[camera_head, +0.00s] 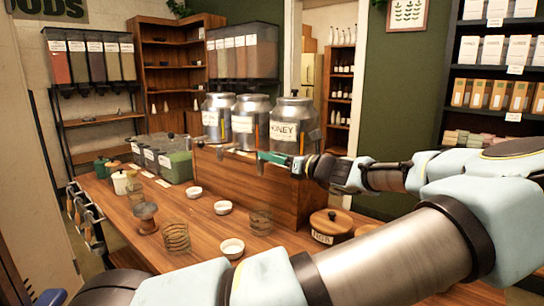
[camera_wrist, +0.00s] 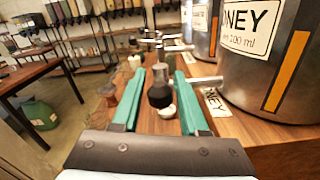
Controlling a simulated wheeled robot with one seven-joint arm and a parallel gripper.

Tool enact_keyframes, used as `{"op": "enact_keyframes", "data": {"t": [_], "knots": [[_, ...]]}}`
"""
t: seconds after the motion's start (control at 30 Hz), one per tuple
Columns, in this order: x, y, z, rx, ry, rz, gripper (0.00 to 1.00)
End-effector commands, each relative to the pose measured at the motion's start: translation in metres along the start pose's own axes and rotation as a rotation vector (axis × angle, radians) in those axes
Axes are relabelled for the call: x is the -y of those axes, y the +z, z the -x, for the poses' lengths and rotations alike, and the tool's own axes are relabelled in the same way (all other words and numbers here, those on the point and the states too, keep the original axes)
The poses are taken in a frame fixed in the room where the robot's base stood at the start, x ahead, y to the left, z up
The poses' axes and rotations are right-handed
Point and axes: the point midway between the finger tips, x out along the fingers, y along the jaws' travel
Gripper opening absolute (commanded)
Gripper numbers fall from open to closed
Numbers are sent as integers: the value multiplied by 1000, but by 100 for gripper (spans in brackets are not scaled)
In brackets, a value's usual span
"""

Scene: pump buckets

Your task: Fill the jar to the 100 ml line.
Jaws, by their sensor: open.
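The honey canister (camera_head: 293,128) is a large metal drum with a label reading HONEY, on a wooden stand. It fills the right of the wrist view (camera_wrist: 285,85). Its metal spout (camera_wrist: 207,82) points left toward a black tap knob (camera_wrist: 159,95). My gripper (camera_head: 264,157) is in front of the canister at tap height. In the wrist view its green fingers (camera_wrist: 160,76) are apart, with the knob between them; contact cannot be told. Another banded jar (camera_head: 176,238) stands further left. No fill level is readable.
Two more metal canisters (camera_head: 250,120) stand left of the honey one. Small white bowls (camera_head: 223,207) and a lidded round wooden box (camera_head: 331,227) are on the table. The wooden stand (camera_head: 240,185) rises behind the jars. My arm crosses the right side.

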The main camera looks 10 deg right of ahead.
Motion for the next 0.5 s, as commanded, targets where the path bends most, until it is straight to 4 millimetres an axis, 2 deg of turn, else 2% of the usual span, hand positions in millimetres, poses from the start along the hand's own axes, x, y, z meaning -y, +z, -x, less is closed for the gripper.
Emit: {"op": "enact_keyframes", "data": {"t": [0.13, 0.5], "knots": [[0, 0, 0, 0, 0, 0, 41], [0, 0, 0, 0, 0, 1, 0]]}}
